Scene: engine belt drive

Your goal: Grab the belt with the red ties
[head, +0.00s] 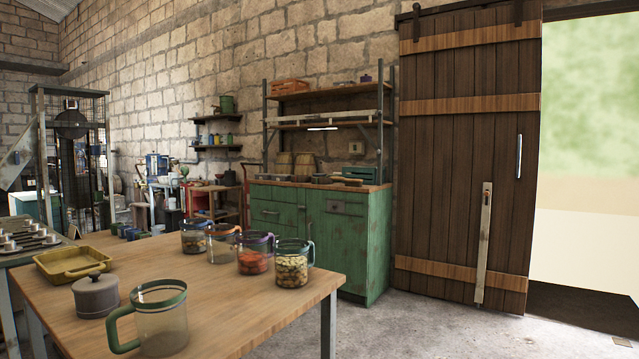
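I cannot make out a belt with red ties in the head view. A tall caged metal frame (38,115) stands at the left, with a dark round wheel (72,124) near its top. Dark vertical parts hang below the wheel, too small and shaded to tell whether any is a belt. Neither of my grippers shows in this view.
A wooden table (235,325) in front holds a clear green-handled mug (160,325), a grey lidded pot (96,296), a yellow tray (72,262) and several jars. A green cabinet (340,235) stands behind. Floor (450,335) is clear at right, before a wooden sliding door (465,170).

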